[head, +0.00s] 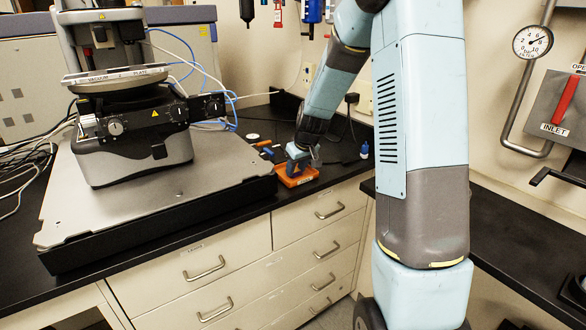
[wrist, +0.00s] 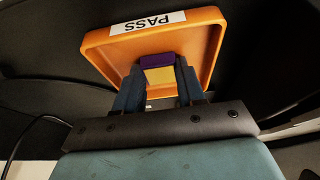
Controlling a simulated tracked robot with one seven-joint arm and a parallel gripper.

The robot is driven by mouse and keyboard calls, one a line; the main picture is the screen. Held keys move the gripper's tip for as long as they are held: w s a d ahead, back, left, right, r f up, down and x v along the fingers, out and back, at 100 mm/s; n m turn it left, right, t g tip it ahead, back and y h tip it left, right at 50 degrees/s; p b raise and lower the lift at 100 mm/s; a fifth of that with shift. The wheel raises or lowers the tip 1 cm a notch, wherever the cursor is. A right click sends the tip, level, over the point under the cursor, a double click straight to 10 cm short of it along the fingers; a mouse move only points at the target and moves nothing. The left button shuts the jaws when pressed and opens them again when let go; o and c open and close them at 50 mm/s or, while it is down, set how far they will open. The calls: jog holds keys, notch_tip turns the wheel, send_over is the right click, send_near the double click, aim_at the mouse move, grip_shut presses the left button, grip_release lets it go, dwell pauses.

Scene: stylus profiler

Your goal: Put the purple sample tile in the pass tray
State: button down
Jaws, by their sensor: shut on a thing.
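The pass tray is a shallow orange tray with a raised rim and a white "PASS" label. It lies near the bench's front edge in the head view (head: 297,181) and fills the upper part of the wrist view (wrist: 205,60). My gripper (wrist: 159,68) is shut on the purple sample tile (wrist: 157,60), which shows a purple edge and a yellow face between the two fingers. The tile is over the tray's inside; I cannot tell whether it touches the floor. In the head view my gripper (head: 301,158) is directly at the tray and hides the tile.
The stylus profiler (head: 135,140) stands on a grey slab (head: 150,190) left of the tray. Small tools and a blue-capped bottle (head: 364,150) lie on the black bench behind and to the right. Drawers (head: 250,250) are below the bench's front edge.

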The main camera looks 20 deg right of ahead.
jog(key=shift+f, duration=0.2)
jog(key=c, duration=0.7)
grip_release()
jog(key=shift+s, duration=0.1)
jog(key=v, duration=1.1)
jog(key=s+a+r+m, duration=0.1)
jog(key=s+r, duration=0.4)
jog(key=s, duration=0.3)
jog(key=s+a+r+m, duration=0.1)
jog(key=s+r, duration=0.5)
jog(key=s, duration=0.3)
jog(key=shift+m+t+h, duration=0.7)
jog(key=shift+m, duration=0.1)
jog(key=s, duration=1)
jog(key=s+r, duration=0.1)
jog(key=s, duration=0.4)
jog(key=shift+a, duration=0.2)
